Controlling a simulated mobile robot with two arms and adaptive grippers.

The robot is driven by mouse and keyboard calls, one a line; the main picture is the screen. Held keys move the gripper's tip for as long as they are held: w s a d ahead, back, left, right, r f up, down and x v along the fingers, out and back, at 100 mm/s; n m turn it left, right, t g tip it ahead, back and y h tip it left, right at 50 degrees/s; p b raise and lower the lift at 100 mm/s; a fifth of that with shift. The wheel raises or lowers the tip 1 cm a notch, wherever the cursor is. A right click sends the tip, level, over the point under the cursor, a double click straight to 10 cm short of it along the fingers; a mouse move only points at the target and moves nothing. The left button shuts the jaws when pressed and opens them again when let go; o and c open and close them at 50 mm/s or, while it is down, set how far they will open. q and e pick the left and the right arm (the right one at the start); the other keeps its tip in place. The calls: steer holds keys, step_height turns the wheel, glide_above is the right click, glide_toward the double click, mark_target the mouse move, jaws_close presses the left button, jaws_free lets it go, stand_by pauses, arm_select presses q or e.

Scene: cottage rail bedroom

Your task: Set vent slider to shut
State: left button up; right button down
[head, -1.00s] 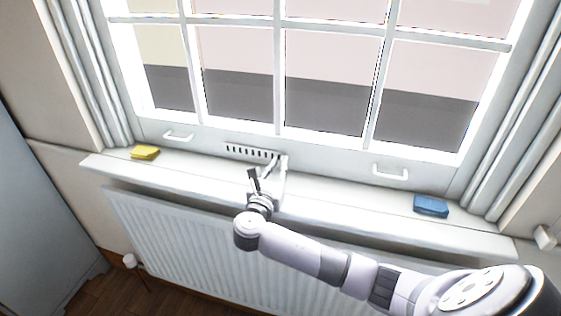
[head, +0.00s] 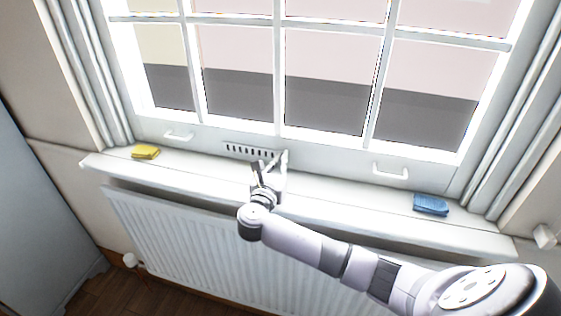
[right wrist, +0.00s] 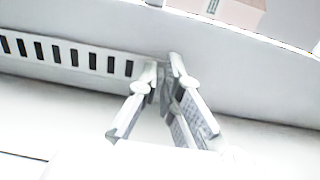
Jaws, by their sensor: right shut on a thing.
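The vent (head: 248,151) is a pale strip with a row of dark slots, low on the window frame just above the sill. It also shows in the right wrist view (right wrist: 70,57), with its slots open and dark. My right gripper (head: 277,160) reaches up to the vent's right end. In the right wrist view my right gripper (right wrist: 165,72) has its fingertips close together at that end, shut on the vent slider, which the fingers mostly hide. My left gripper is not in view.
The white sill (head: 340,203) runs below the window, above a radiator (head: 180,235). Window handles (head: 178,136) and (head: 391,172) flank the vent.

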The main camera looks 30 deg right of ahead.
mark_target(272, 153)
stand_by(0.4)
steer(key=shift+w+a, duration=1.1)
steer(key=shift+w, duration=0.1)
steer(key=c, duration=2.2)
jaws_free()
steer(key=shift+o, duration=0.8)
steer(key=shift+w, duration=0.1)
steer(key=v, duration=1.2)
